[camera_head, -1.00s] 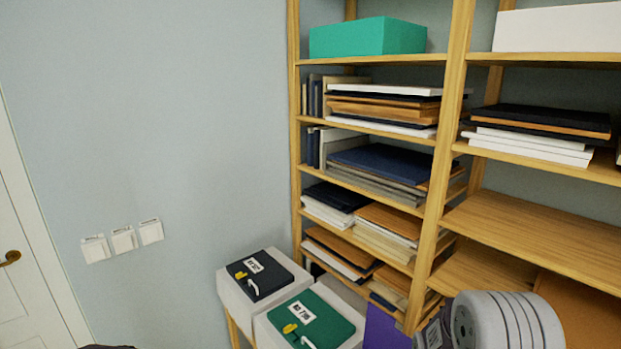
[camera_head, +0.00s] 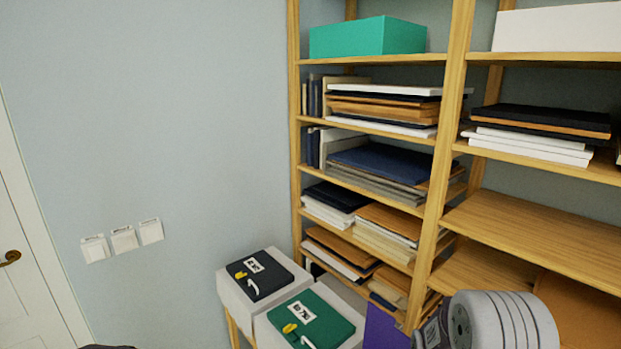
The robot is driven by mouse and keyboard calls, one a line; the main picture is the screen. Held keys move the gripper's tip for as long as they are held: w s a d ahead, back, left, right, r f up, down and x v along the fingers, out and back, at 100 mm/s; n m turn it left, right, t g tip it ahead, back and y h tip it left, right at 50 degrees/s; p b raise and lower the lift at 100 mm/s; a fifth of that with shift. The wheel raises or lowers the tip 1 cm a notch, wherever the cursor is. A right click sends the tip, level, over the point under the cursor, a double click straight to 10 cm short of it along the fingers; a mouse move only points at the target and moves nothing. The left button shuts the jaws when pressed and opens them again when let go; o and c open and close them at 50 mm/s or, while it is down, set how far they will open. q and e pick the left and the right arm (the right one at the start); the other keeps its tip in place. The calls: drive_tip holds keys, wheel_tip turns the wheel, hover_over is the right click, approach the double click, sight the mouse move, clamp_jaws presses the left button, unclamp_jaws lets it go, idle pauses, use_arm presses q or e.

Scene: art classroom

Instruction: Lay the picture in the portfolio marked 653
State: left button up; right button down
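A black portfolio (camera_head: 262,275) with a white label, a yellow tag and a white clasp lies closed on a pale stand at the lower middle. A green portfolio (camera_head: 312,322) with a similar label, tag and clasp lies closed in front of it to the right. Their label numbers are too blurred to read with certainty. A purple flat thing (camera_head: 382,328) shows partly at the bottom edge; I cannot tell whether it is a portfolio. My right arm comes in at the lower right, with its gripper's fingertips hidden. My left gripper is out of view. I cannot make out the picture.
A wooden shelf unit (camera_head: 446,165) full of stacked folders and boards stands behind and to the right. A green box (camera_head: 367,37) and a white box (camera_head: 560,27) sit on its top boards. Wall switches (camera_head: 123,240) and a white door (camera_head: 30,265) are at left.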

drive_tip(key=shift+w, duration=0.5)
idle(0.4)
idle(0.3)
wheel_tip(320, 180, up, 7)
drive_tip(key=p, duration=0.6)
drive_tip(key=shift+p, duration=0.3)
drive_tip(key=shift+f, duration=0.1)
